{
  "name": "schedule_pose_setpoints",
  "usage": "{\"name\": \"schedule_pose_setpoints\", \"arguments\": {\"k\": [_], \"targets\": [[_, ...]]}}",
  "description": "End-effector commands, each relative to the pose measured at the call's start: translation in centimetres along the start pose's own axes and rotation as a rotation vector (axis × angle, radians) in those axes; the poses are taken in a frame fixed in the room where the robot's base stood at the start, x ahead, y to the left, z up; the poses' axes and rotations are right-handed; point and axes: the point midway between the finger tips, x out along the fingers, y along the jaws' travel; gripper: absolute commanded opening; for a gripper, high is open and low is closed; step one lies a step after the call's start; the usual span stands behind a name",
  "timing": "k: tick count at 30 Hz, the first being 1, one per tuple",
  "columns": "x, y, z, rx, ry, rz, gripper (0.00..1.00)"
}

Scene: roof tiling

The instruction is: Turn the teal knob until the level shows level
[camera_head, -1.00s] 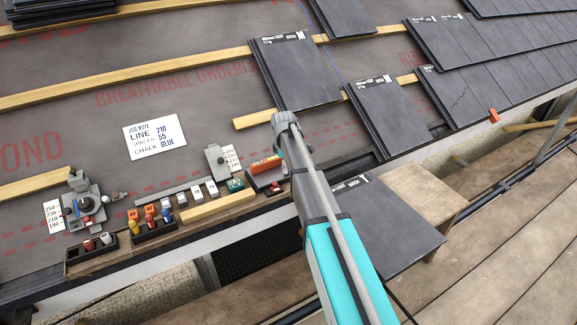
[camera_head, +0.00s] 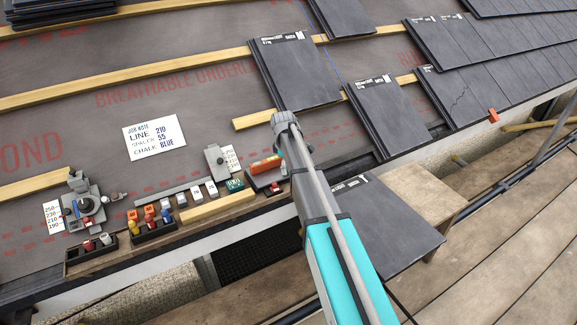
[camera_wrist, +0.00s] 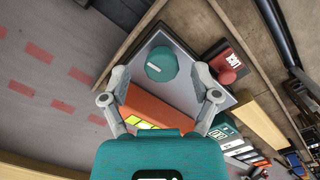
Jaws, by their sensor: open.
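The teal knob (camera_wrist: 160,63) is round with a pale mark and stands on a grey plate (camera_wrist: 186,95) in the wrist view. The orange level (camera_wrist: 160,103) lies on the same plate, on the near side of the knob. Its yellow-green vial (camera_wrist: 142,122) is partly hidden by my gripper's body, and I cannot make out the bubble. My gripper (camera_wrist: 160,97) is open, its fingers spread either side of the level, with the knob just beyond the fingertips and apart from them. In the head view the level (camera_head: 265,164) shows beside my arm, which hides the knob.
A job note (camera_head: 154,137) lies on the underlay.

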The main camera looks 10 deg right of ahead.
Motion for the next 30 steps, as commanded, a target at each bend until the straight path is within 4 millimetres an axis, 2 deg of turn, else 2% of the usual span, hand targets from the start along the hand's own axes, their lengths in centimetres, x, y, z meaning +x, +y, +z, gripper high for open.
{"name": "schedule_pose_setpoints", "arguments": {"k": [8, 24, 30], "targets": [[-2.0, 0.0, 0.1, 0.077, 0.007, -0.003, 0.79], [-11.0, 0.2, 0.7, 0.533, 0.041, -0.026, 0.79], [-12.9, 0.3, 0.9, 0.661, 0.048, -0.034, 0.79]]}}
